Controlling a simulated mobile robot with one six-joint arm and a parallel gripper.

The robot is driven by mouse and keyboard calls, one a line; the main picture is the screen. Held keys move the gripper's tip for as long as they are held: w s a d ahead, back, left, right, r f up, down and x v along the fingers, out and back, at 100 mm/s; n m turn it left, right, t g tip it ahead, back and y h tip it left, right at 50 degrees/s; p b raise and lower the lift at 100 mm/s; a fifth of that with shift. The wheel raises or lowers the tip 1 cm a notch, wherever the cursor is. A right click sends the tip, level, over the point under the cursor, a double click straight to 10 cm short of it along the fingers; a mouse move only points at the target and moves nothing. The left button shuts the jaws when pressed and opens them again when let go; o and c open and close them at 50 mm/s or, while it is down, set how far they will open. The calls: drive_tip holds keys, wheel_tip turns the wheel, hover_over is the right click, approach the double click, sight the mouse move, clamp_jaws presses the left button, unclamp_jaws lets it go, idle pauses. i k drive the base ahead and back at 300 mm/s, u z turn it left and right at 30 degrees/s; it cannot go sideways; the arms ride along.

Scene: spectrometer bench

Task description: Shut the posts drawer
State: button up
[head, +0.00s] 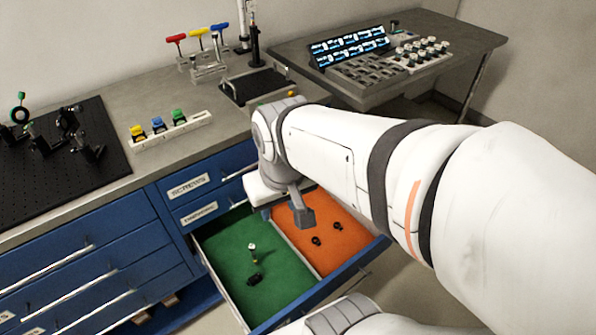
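The open drawer (316,289) is pulled far out of the blue cabinet, below two shut labelled drawers. I take it for the posts drawer, but its own label is not visible. Its left compartment has a green floor (228,250) with a small upright post (252,252) and a small dark piece (255,280). Its right compartment has an orange floor (345,258) with two small dark pieces. My gripper (303,218) appears over the drawer, near the divider between the compartments. Its grey finger end points down; whether it is open cannot be seen. My arm hides part of the drawer's right side.
Shut blue drawers with long handles (98,298) fill the left. The benchtop holds a black breadboard (60,160), a white strip (172,132) of coloured parts and hex keys (198,38). A side table (440,35) with trays stands at the back right.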

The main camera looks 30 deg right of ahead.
sight(297, 274)
drive_tip(key=z, duration=1.55)
drive_tip(key=k, duration=0.9)
drive_tip(key=u, duration=0.7)
